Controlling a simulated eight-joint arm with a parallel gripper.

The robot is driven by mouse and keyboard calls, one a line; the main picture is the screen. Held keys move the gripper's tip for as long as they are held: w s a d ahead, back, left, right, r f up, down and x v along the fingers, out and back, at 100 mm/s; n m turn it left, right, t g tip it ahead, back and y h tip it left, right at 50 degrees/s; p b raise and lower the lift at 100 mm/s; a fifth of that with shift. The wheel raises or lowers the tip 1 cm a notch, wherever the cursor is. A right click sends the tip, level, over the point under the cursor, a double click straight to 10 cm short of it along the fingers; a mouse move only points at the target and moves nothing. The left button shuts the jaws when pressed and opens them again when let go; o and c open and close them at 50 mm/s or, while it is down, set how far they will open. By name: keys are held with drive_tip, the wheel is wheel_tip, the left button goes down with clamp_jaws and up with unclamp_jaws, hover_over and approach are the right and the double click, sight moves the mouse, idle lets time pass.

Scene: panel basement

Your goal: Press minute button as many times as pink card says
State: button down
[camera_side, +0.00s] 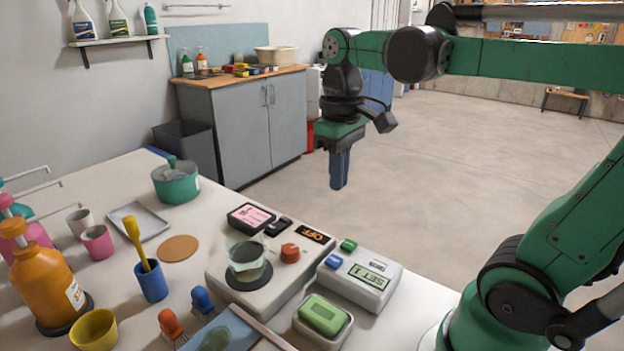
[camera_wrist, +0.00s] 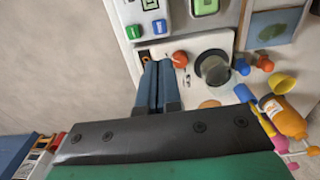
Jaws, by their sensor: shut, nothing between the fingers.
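The pink card (camera_side: 251,216) lies in a dark frame at the back left of the hot plate unit; its writing is too small to read. The timer (camera_side: 385,291) is a white box at the table's right, with a green button (camera_side: 349,245), a blue button (camera_side: 333,261) and a display of dark characters. I cannot tell which button is the minute one. In the wrist view the green button (camera_wrist: 133,31) and blue button (camera_wrist: 159,26) show above my fingers. My gripper (camera_side: 338,187) is shut and empty, pointing down in the air behind the timer, touching nothing.
The hot plate unit (camera_side: 222,266) carries a glass beaker (camera_side: 247,262), a red knob (camera_side: 290,253) and an "OFF" display (camera_side: 312,234). A green block in a dish (camera_side: 323,318) sits before the timer. Bottles and cups crowd the left. The air around my gripper is clear.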

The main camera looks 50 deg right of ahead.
sight(334, 260)
wheel_tip(334, 260, down, 14)
idle(0.7)
drive_tip(key=shift+f, duration=0.95)
wheel_tip(334, 260, up, 14)
drive_tip(key=shift+r, duration=0.25)
idle(0.5)
idle(2.4)
